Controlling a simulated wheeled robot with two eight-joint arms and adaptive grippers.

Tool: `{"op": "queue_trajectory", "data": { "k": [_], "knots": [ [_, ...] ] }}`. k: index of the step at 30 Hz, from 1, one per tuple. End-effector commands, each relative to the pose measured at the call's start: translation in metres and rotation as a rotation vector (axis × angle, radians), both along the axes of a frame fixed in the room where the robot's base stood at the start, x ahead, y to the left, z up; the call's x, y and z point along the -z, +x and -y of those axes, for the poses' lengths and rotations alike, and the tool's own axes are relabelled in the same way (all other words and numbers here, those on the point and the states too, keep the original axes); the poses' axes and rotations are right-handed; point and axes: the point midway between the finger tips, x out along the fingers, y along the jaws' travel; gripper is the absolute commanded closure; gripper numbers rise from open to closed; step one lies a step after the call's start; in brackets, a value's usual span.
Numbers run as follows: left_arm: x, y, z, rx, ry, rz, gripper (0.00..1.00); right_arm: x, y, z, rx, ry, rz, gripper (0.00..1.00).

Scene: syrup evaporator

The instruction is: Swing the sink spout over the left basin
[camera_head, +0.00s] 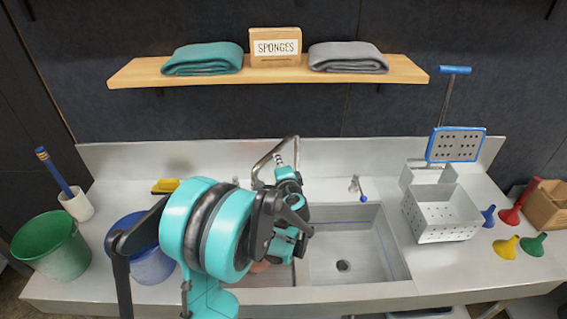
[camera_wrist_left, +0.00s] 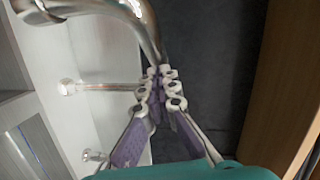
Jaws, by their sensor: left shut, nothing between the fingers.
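The metal sink spout (camera_head: 268,157) arches up behind the basins in the head view, partly hidden by my left gripper (camera_head: 284,172). In the left wrist view the curved spout (camera_wrist_left: 147,25) crosses the top. My left gripper (camera_wrist_left: 161,76) is shut and empty, with its fingertips close beside the spout; I cannot tell whether they touch. The left basin (camera_head: 283,276) is mostly hidden behind my left arm. The right basin (camera_head: 343,240) is open to view, with a round drain. My right gripper is in neither view.
A blue-tipped tap (camera_head: 357,188) stands behind the right basin. A perforated metal basket (camera_head: 442,218) and coloured funnels stand at the right. A green bucket (camera_head: 50,240) and a blue bucket (camera_head: 150,265) stand at the left. A wooden shelf (camera_head: 285,82) runs above the sink.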

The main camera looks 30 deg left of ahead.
Motion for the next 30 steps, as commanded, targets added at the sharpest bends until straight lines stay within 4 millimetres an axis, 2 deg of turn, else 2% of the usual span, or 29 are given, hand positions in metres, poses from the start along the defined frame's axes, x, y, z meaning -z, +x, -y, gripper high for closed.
{"op": "queue_trajectory", "data": {
  "k": [10,17,30],
  "knots": [
    [0.001,-0.001,-0.003,-0.001,0.000,0.000,1.00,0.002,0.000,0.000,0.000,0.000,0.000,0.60],
    [0.002,-0.003,-0.030,-0.003,-0.001,0.000,1.00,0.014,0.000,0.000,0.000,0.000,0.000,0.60],
    [-0.002,-0.002,-0.030,-0.003,0.000,-0.001,1.00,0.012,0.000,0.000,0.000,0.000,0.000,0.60]
  ]
}}
